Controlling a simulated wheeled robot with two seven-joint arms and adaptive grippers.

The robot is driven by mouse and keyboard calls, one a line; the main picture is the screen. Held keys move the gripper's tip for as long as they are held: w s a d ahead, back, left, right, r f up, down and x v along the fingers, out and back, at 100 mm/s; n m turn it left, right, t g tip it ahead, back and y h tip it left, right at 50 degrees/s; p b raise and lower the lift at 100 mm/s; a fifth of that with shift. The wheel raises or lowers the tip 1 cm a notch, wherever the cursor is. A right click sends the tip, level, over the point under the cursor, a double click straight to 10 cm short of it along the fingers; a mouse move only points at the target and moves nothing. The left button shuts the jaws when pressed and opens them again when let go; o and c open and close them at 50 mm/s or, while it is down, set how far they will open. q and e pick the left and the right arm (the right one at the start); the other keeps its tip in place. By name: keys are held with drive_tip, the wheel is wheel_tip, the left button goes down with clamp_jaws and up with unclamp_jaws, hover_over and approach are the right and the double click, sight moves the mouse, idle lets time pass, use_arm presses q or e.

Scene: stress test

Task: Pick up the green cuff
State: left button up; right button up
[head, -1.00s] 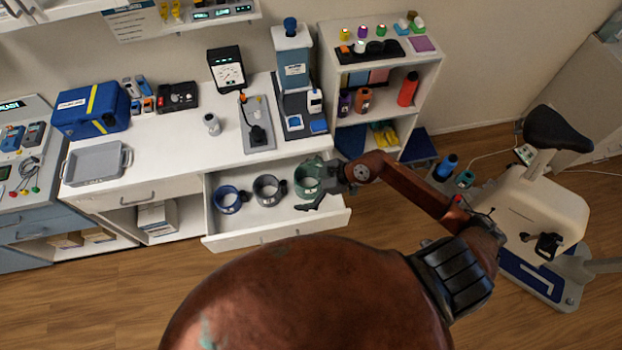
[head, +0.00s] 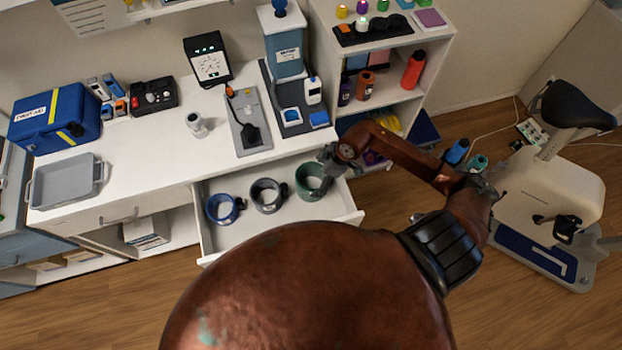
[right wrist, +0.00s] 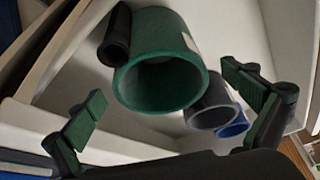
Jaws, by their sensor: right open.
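The green cuff (head: 306,190) stands as an open ring at the right end of the pulled-out drawer (head: 348,208). My right gripper (head: 332,160) is at the cuff's back right edge in the head view, open and empty. In the right wrist view the green cuff (right wrist: 158,38) shows large, with a dark cylinder on its side, between the two spread fingers of the gripper (right wrist: 165,88). Neither finger visibly touches it. My left gripper is not in view.
A grey cuff (head: 266,207) and a blue cuff (head: 222,220) stand left of the green one in the drawer. The white counter (head: 150,165) lies behind the drawer, and a shelf unit (head: 400,112) is to the right. The drawer's front part is bare.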

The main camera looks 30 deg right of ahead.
drive_tip(key=x, duration=0.5)
drive_tip(key=b+x, duration=0.1)
drive_tip(key=x, duration=0.2)
drive_tip(key=shift+d+f, duration=0.2)
drive_tip(key=shift+f, duration=0.15)
drive_tip(key=shift+c, duration=0.7)
drive_tip(key=c, duration=1)
drive_tip(key=shift+r, duration=0.1)
